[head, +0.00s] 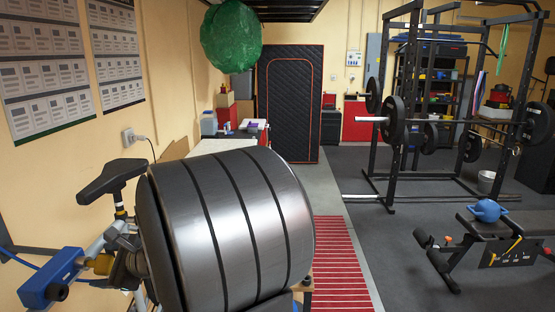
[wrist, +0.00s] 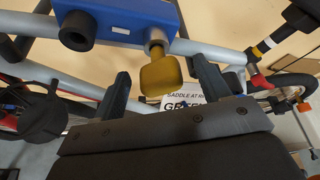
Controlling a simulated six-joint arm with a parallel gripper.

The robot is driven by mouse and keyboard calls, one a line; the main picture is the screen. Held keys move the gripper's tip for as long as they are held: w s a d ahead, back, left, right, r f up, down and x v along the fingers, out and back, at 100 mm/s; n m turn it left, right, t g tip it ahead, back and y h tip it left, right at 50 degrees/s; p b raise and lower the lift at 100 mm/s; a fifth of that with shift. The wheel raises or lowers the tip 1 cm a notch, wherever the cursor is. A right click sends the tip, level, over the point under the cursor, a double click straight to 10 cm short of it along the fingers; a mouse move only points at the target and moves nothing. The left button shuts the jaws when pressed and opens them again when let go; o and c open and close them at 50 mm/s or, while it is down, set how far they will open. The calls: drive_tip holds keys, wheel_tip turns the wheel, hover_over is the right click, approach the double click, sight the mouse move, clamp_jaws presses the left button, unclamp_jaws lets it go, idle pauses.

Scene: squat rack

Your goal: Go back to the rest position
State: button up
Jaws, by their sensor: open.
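My gripper (wrist: 160,70) is open in the wrist view, with its two dark fingers apart. A yellow knob (wrist: 160,75) on a blue clamp body (wrist: 115,20) shows between the fingers in the picture, with a gap on each side; I cannot tell how deep it sits between them. In the head view the blue clamp (head: 50,280) and yellow knob (head: 100,264) are at the lower left. My gripper is not visible there; a large banded grey cylinder, part of my arm, fills the lower middle.
A bike saddle (head: 112,178) stands above the clamp. A partly hidden white sign (wrist: 180,100) lies behind my fingers. A green ball-like object (head: 231,37) is high up. The squat rack (head: 413,90), a bench (head: 490,230) and a blue kettlebell (head: 487,210) are at the right.

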drive_tip(key=s+d+r+n, duration=0.2)
drive_tip(key=d+r+n, duration=0.2)
drive_tip(key=d+n, duration=0.7)
drive_tip(key=shift+s+d+r+n, duration=0.15)
drive_tip(key=shift+d+r+n, duration=0.1)
drive_tip(key=shift+n, duration=0.45)
idle(0.7)
